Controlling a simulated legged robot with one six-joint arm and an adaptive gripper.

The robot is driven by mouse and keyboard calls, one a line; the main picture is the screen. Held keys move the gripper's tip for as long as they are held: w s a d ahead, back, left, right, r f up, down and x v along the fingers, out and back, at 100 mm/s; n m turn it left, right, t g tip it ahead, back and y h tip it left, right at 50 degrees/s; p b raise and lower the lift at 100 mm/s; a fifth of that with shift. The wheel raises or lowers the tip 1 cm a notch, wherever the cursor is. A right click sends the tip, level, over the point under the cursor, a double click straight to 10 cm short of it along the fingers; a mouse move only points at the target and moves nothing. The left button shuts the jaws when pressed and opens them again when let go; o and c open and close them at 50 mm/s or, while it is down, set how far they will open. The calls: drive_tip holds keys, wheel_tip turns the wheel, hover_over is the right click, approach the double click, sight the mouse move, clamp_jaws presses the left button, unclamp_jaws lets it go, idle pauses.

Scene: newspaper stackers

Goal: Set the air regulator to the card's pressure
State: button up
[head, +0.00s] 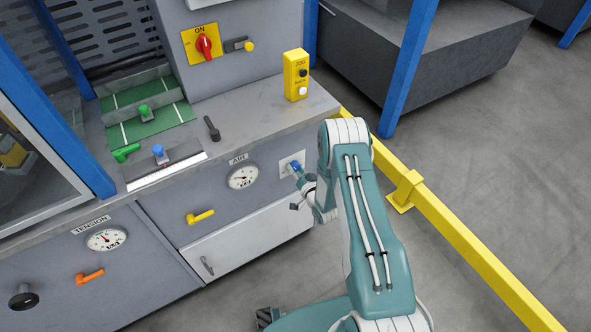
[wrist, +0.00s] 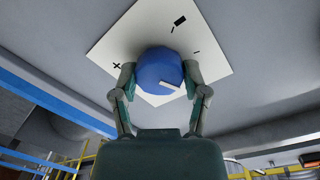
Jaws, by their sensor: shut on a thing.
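The air regulator has a blue knob (wrist: 158,72) with a white pointer mark, on a white plate (wrist: 213,60) bearing a plus, a minus and a dark mark. In the head view the knob (head: 295,165) sits on the cabinet front, right of the round gauge labelled AIR (head: 242,177). My gripper (wrist: 160,85) is shut on the knob, one finger on each side of it. In the head view my gripper (head: 300,178) partly hides the plate. The gauge needle is too small to read exactly. I cannot make out a pressure card.
A yellow handle (head: 201,217) sits below the gauge, left of my arm. A TENSION gauge (head: 106,239) and an orange handle (head: 90,276) are further left. A yellow jog box (head: 296,75) stands on the counter. A yellow rail (head: 450,225) runs along the right.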

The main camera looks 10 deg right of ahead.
drive_tip(key=m, duration=0.6)
drive_tip(key=shift+w+d, duration=0.1)
drive_tip(key=m, duration=0.4)
drive_tip(key=shift+y, duration=0.3)
drive_tip(key=shift+d+f+m+g, duration=0.1)
drive_tip(key=shift+m+g, duration=0.2)
drive_tip(key=shift+m, duration=0.6)
drive_tip(key=o, duration=1.1)
drive_tip(key=shift+f, duration=0.1)
drive_tip(key=shift+o, duration=0.2)
drive_tip(key=f+v, duration=0.1)
drive_tip(key=v, duration=1.1)
drive_tip(key=shift+r, duration=0.4)
